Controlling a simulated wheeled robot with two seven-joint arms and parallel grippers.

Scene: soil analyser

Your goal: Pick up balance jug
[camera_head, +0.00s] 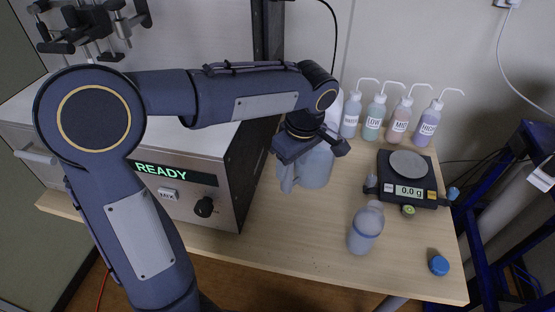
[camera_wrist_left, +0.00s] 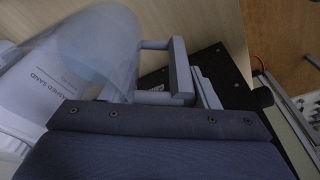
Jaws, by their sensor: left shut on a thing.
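The balance jug (camera_head: 318,168) is a translucent pale blue-grey vessel with a side handle, at the middle of the bench, right of the READY machine. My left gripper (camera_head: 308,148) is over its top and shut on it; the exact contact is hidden. In the left wrist view the clear jug (camera_wrist_left: 105,42) and its square handle (camera_wrist_left: 180,70) show beyond the dark gripper body. Whether the jug's base touches the bench is unclear. My right gripper is not in view.
The READY machine (camera_head: 170,172) stands close on the left. Several labelled wash bottles (camera_head: 372,120) line the back. A scale (camera_head: 408,180) reading 0.0 g, a lidless bottle (camera_head: 362,235) and a blue cap (camera_head: 439,265) are to the right.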

